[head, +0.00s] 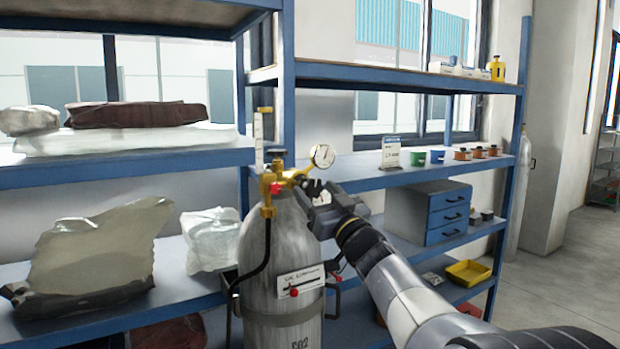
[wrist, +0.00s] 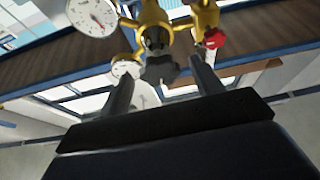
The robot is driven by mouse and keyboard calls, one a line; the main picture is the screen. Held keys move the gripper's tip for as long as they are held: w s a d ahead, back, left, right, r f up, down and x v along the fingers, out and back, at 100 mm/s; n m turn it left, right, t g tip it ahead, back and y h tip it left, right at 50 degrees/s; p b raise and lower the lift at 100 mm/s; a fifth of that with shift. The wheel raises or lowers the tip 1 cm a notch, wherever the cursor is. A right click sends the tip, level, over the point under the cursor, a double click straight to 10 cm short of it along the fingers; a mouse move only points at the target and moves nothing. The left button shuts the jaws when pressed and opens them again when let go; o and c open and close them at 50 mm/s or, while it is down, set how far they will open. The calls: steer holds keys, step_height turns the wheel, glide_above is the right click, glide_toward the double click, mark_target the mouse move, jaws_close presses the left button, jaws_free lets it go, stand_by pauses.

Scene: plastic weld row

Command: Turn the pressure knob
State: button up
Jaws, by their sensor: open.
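The brass regulator (head: 272,181) sits on top of a grey CO2 cylinder (head: 264,245) in the head view. In the wrist view its brass body (wrist: 155,18) is at the top middle. A dark pressure knob (wrist: 160,70) points down from it toward my gripper. My gripper (wrist: 161,72) is open, with one finger on each side of the knob in the picture. I cannot tell whether the fingers touch it. In the head view my gripper (head: 312,192) is at the regulator's right side and partly hides the knob.
A round white gauge (head: 322,156) stands above my gripper, and a second gauge (wrist: 126,66) shows beside the left finger. A red knob (wrist: 214,38) is near the right finger. A black hose (head: 262,255) hangs down the cylinder. Blue shelves (head: 400,177) stand behind.

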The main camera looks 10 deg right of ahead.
mark_target(315, 190)
steer(key=shift+p+x, duration=0.45)
steer(key=shift+x, duration=1.5)
steer(key=shift+c, duration=0.5)
steer(key=c, duration=0.9)
steer(key=shift+o, duration=0.2)
steer(key=shift+m+t+h, duration=0.3)
steer(key=shift+m+h, duration=0.6)
steer(key=shift+m, duration=1)
steer(key=o, duration=1)
steer(key=shift+c, duration=0.2)
steer(key=shift+d, duration=0.1)
